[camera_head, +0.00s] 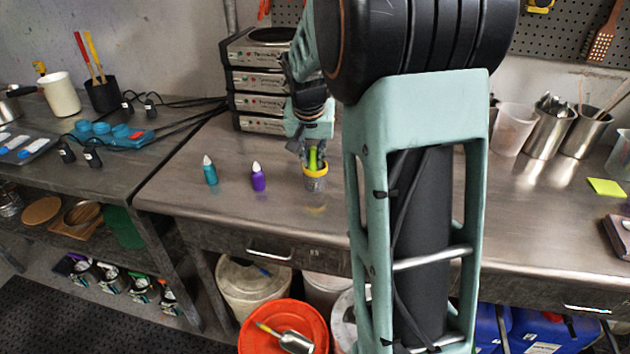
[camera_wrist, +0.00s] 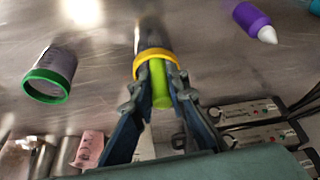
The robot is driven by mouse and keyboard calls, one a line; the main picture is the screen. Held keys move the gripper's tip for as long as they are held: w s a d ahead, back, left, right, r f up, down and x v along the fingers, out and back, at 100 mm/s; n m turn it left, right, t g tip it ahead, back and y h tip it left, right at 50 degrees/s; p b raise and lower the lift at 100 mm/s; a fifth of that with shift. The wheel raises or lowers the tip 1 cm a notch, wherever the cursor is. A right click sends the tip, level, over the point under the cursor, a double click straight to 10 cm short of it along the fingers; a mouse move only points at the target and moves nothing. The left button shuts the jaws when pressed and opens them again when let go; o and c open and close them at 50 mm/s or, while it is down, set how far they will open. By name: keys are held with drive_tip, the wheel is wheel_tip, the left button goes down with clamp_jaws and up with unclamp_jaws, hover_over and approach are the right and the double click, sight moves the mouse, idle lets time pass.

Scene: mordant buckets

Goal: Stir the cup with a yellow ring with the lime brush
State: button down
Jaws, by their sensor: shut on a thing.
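The cup with a yellow ring (camera_head: 315,172) stands on the metal bench, clear-walled below its ring; the wrist view also shows it (camera_wrist: 155,57). My gripper (camera_head: 311,150) is right above this cup. In the wrist view my gripper (camera_wrist: 155,95) is shut on the lime brush (camera_wrist: 160,88). The brush's lower end passes inside the yellow ring, and its tip is hidden in the cup. A second cup with a green ring (camera_wrist: 47,86) stands apart in the wrist view; my arm hides it in the head view.
A purple bottle (camera_head: 258,178) and a teal bottle (camera_head: 210,171) stand left of the cup. Stacked hotplates (camera_head: 262,80) with cables are behind. Steel pots with utensils (camera_head: 549,131) stand at right. Bare bench lies in front of the bottles.

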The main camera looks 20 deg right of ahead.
drive_tip(key=shift+s+d, duration=0.2)
drive_tip(key=shift+d, duration=0.25)
drive_tip(key=w+p, duration=0.1)
drive_tip(key=w, duration=0.1)
drive_tip(key=shift+w, duration=0.3)
drive_tip(key=shift+s+a+b, duration=0.3)
drive_tip(key=shift+a, duration=0.25)
drive_tip(key=shift+s, duration=0.75)
drive_tip(key=shift+s+d+b, duration=0.25)
drive_tip(key=shift+d+b, duration=0.05)
drive_tip(key=shift+d, duration=0.25)
drive_tip(key=shift+w, duration=0.65)
